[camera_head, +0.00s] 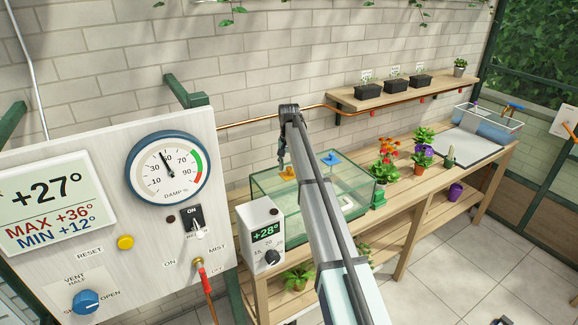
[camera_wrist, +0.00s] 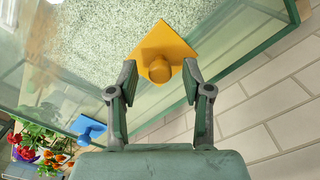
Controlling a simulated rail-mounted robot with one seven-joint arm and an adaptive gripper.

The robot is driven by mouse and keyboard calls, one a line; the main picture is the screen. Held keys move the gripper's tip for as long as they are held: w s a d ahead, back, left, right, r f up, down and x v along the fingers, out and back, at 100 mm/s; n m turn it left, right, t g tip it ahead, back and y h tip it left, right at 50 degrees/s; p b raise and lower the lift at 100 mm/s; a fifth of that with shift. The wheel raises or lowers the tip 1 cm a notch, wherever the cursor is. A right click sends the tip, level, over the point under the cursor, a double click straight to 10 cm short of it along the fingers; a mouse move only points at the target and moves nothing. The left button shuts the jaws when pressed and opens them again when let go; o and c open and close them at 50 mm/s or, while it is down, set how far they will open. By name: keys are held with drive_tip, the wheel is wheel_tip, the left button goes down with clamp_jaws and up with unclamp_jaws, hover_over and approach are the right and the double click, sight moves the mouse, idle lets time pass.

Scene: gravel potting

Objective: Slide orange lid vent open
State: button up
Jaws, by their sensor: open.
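The orange lid vent (camera_wrist: 166,50) is a flat plate with a round knob (camera_wrist: 158,68) on the glass lid of the tank, near its edge. In the wrist view it lies just beyond my gripper (camera_wrist: 160,78), whose two fingers stand apart with the knob between and slightly ahead of them. I cannot tell whether the fingers touch it. In the head view the orange vent (camera_head: 288,173) shows beside my arm, with the fingers (camera_head: 283,157) above it. A blue vent (camera_head: 331,158) sits farther right on the same lid and also shows in the wrist view (camera_wrist: 89,128).
The glass tank (camera_head: 262,200) stands on a wooden bench (camera_head: 408,220) against the brick wall. A white thermostat box (camera_head: 262,240) stands in front of it. Potted flowers (camera_head: 388,158) stand to its right. A copper pipe (camera_head: 262,122) runs along the wall behind.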

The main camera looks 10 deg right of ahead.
clamp_jaws()
drive_tip(key=a, duration=0.2)
drive_tip(key=s+a, duration=0.1)
drive_tip(key=s+a+b, duration=0.1)
drive_tip(key=a, duration=0.1)
drive_tip(key=shift+s+a, duration=0.1)
drive_tip(key=shift+a, duration=0.25)
drive_tip(key=shift+d, duration=0.1)
drive_tip(key=shift+c, duration=0.5)
unclamp_jaws()
drive_tip(key=shift+o, duration=0.5)
drive_tip(key=shift+a, duration=0.2)
drive_tip(key=shift+d, duration=0.1)
